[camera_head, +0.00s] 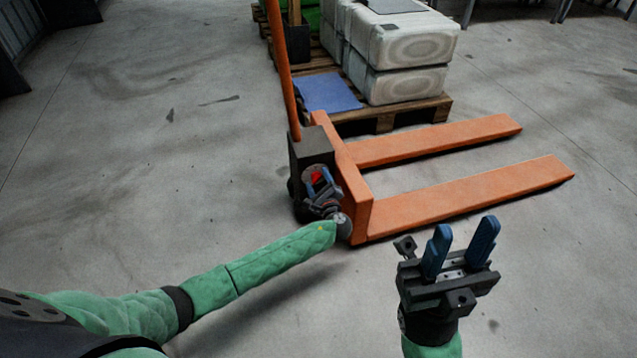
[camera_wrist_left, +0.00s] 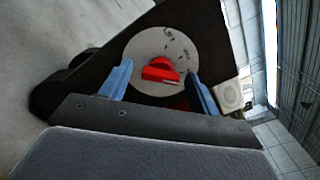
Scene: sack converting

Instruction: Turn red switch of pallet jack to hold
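The orange pallet jack (camera_head: 430,207) stands on the floor with its forks pointing right and its handle upright. Its red switch (camera_head: 317,177) sits on a grey round dial (camera_wrist_left: 150,48) on the dark housing (camera_head: 308,148). My left gripper (camera_head: 322,185) is at the housing, in front of the dial. In the left wrist view its blue fingers (camera_wrist_left: 158,85) are open, one on each side of the red switch (camera_wrist_left: 161,70), with gaps visible.
A wooden pallet (camera_head: 385,118) with wrapped white sacks (camera_head: 405,50) and a blue sheet (camera_head: 327,92) stands behind the jack. The concrete floor (camera_head: 140,150) to the left is clear.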

